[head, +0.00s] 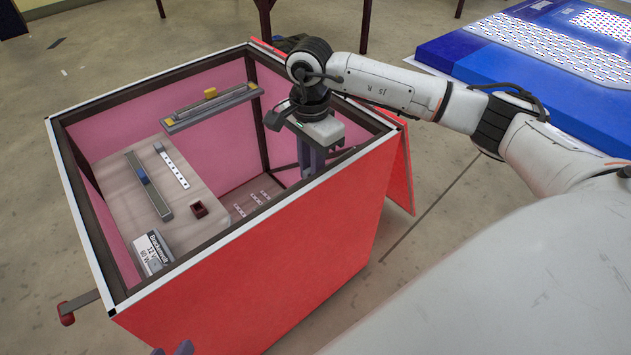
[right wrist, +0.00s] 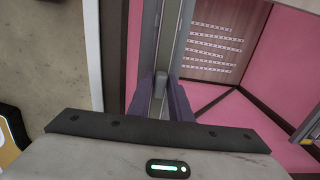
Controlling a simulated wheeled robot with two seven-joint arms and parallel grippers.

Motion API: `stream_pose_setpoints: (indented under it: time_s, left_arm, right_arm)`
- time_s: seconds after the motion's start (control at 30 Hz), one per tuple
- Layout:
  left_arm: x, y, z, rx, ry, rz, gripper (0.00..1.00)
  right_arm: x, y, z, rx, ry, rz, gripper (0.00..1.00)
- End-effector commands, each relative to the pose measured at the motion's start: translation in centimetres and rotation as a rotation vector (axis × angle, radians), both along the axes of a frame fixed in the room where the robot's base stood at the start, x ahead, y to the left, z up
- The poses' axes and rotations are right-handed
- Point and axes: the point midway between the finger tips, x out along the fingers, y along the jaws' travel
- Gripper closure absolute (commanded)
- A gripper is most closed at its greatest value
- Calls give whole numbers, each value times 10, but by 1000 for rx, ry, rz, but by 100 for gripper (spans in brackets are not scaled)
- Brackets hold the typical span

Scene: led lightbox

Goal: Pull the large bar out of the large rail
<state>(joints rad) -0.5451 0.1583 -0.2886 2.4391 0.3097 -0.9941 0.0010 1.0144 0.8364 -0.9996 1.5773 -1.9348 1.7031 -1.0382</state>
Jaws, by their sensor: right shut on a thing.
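My right gripper (head: 312,165) reaches down into the open red box near its right inner side. In the right wrist view its purple fingers (right wrist: 161,100) are shut on a small grey piece, which I take to be the large bar (right wrist: 160,82). It sits in a long grey channel, seemingly the large rail (right wrist: 168,28), running away from the gripper. In the head view the arm and gripper mostly hide this rail and bar. My left gripper (head: 172,350) shows only as two purple fingertips at the bottom edge, apart with nothing visible between them.
The box rim (head: 75,215) surrounds the workspace. Inside are a grey rail with yellow blocks (head: 210,106), a board (head: 125,188) with a grey rail with a blue part (head: 149,186), a white strip (head: 172,165), a dark red block (head: 198,209) and a labelled power unit (head: 152,252).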

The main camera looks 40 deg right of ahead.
Motion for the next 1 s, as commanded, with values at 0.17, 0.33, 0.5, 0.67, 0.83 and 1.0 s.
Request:
stream_pose_setpoints:
  time_s: [0.17, 0.33, 0.5, 0.67, 0.83, 1.0]
  left_arm:
    - [0, 0, 9, 0, -3, 1, 69]
    - [0, 1, 16, 0, -3, 1, 69]
    - [0, 1, 22, 0, -3, 1, 69]
    - [0, 1, 29, 0, -4, 1, 69]
    - [0, 1, 35, 0, -4, 1, 69]
    - [0, 1, 42, 0, -4, 1, 69]
  right_arm:
    - [0, 0, 10, 0, -1, 0, 100]
    - [0, 0, 19, 0, -1, 0, 100]
    - [0, 0, 27, 0, -1, 0, 100]
    - [0, 0, 36, 0, -2, 0, 100]
    - [1, 0, 44, 0, -2, 0, 100]
    - [0, 0, 53, 0, -2, 0, 100]
